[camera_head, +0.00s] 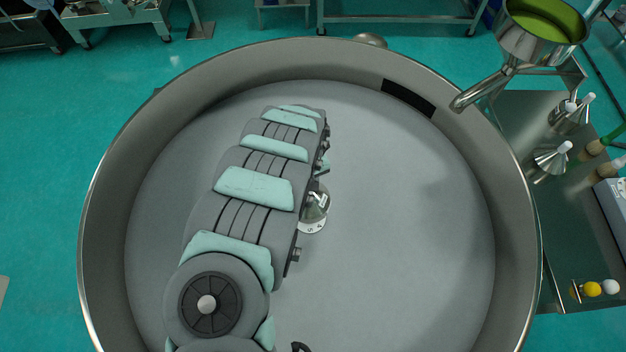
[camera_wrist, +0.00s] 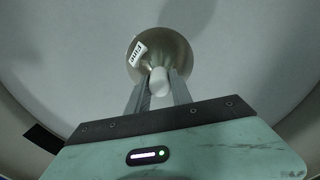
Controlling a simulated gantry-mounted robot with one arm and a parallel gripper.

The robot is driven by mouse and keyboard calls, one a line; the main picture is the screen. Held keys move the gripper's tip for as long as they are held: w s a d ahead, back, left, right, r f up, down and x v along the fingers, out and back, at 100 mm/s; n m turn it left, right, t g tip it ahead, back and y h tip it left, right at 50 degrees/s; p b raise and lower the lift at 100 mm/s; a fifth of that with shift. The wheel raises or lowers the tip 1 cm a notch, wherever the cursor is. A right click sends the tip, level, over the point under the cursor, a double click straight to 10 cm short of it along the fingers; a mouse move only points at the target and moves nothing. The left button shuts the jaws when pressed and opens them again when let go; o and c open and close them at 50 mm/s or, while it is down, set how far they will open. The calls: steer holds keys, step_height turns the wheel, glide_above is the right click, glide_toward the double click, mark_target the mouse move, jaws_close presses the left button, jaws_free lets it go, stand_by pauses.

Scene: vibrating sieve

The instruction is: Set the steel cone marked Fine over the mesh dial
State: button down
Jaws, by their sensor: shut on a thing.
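The steel cone marked Fine (camera_wrist: 172,45) fills the upper middle of the wrist view, with its white label on the left of its face. My gripper (camera_wrist: 158,84) is shut on the cone's white knob. In the head view the cone (camera_head: 318,203) shows beside my arm, inside the big round sieve pan.
The sieve pan's high rim (camera_head: 521,200) rings the work area, and its floor is otherwise clear. A steel hopper with green contents (camera_head: 545,27) and its spout stand at the upper right. Two other white-topped cones (camera_head: 552,158) (camera_head: 571,110) are on the side table.

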steer(key=shift+d+f, duration=0.15)
steer(key=shift+f, duration=1.15)
step_height(320, 180, down, 2)
steer(key=shift+f+b, duration=0.2)
steer(key=shift+b, duration=0.1)
steer(key=shift+f+b, duration=2.9)
steer(key=shift+f, duration=0.7)
steer(key=shift+f+b, duration=0.4)
steer(key=shift+f, duration=0.2)
steer(key=c, duration=1.1)
jaws_free()
steer(key=shift+o, duration=0.2)
steer(key=r, duration=0.9)
steer(key=shift+w+a, duration=0.1)
steer(key=shift+a, duration=0.1)
steer(key=shift+d+r, duration=0.1)
steer(key=shift+r, duration=0.75)
